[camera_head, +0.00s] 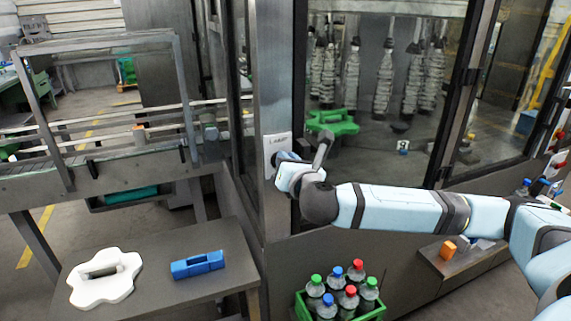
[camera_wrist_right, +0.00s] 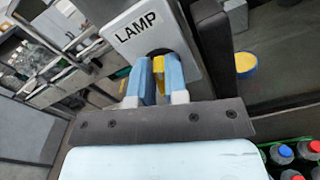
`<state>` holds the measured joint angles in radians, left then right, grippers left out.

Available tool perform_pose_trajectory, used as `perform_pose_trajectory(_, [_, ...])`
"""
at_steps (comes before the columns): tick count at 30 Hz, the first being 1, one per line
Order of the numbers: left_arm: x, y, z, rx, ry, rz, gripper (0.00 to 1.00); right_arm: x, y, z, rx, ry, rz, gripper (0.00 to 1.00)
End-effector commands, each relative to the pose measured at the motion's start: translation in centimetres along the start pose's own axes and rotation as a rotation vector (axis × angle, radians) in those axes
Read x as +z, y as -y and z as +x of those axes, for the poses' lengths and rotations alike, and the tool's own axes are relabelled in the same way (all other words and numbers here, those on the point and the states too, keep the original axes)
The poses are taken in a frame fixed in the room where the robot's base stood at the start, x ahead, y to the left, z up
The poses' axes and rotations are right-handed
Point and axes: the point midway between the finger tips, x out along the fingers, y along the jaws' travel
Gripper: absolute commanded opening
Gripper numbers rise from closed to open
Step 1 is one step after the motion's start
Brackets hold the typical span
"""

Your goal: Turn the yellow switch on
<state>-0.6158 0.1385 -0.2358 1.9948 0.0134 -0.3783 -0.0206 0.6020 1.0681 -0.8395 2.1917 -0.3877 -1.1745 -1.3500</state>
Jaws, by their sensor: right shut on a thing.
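The yellow switch (camera_wrist_right: 158,65) shows in the right wrist view as a narrow yellow piece on a pale grey panel (camera_wrist_right: 135,30) marked LAMP. My right gripper (camera_wrist_right: 157,72) has its two blue fingers on either side of the switch and is shut on it. In the head view the panel (camera_head: 270,143) is on the grey post, and my right gripper (camera_head: 280,160) is at it, hiding the switch there. I cannot tell the switch's position. My left gripper is not in view.
A green crate (camera_head: 375,315) of capped bottles stands below my right arm. A table (camera_head: 215,242) at lower left bears a white lobed piece (camera_head: 105,278) and a blue block (camera_head: 198,264). A glass-fronted machine is behind the arm. An orange block (camera_head: 447,251) lies on a right-hand ledge.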

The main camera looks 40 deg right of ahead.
Motion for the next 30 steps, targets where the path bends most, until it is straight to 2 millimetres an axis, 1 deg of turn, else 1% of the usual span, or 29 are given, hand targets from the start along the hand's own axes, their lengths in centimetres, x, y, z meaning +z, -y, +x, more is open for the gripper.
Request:
perform_pose_trajectory(2, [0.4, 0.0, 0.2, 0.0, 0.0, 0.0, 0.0, -0.3, 0.2, 0.0, -0.002, -0.001, 0.074, 0.0])
perform_pose_trajectory(18, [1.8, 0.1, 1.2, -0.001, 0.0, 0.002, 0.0, -0.5, 1.0, 0.0, -0.001, 0.0, 0.588, 0.0])
perform_pose_trajectory(30, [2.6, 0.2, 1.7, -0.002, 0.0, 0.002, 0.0, -0.8, 1.3, 0.0, -0.002, 0.0, 0.956, 0.0])
